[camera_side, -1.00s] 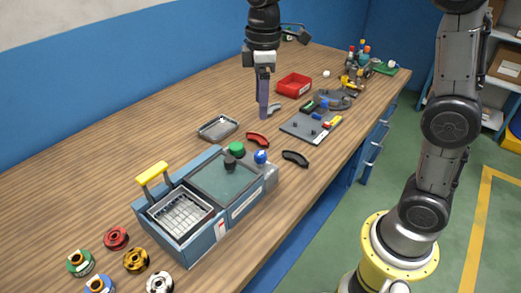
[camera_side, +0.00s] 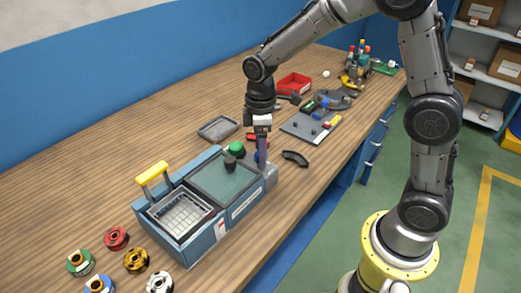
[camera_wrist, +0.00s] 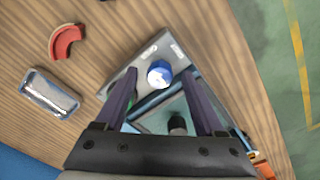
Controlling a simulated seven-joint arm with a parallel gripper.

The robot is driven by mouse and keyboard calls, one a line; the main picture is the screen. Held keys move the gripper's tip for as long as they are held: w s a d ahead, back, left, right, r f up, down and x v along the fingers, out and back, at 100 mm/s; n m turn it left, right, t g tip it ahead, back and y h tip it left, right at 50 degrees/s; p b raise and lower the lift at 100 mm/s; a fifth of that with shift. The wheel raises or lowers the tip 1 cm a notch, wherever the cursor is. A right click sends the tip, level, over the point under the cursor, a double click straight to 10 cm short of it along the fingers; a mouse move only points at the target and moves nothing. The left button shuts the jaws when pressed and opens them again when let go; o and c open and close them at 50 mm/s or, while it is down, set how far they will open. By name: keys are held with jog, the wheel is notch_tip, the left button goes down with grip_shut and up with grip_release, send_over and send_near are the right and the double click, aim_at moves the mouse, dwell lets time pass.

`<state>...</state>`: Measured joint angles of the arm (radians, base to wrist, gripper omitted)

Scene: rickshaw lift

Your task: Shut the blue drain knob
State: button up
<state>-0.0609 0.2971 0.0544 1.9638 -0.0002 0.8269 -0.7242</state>
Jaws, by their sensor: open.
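The blue drain knob (camera_side: 257,156) sits at the right end of the grey-blue machine (camera_side: 221,224), mostly hidden behind my gripper in the side view. In the wrist view the blue knob (camera_wrist: 160,73) has a white mark and lies between my finger tips. My gripper (camera_side: 262,162) points down over that end of the machine. In the wrist view its two fingers (camera_wrist: 158,77) are spread apart with nothing held. I cannot tell whether they are level with the knob or above it.
A green knob (camera_side: 236,147) and a black knob (camera_side: 230,163) stand close beside the blue one. A metal tray (camera_side: 217,128) and a black curved piece (camera_side: 295,158) lie nearby. Several coloured spools, including a red one (camera_side: 116,238), lie at the front left.

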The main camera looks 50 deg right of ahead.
jog(key=shift+f, duration=0.35)
grip_shut()
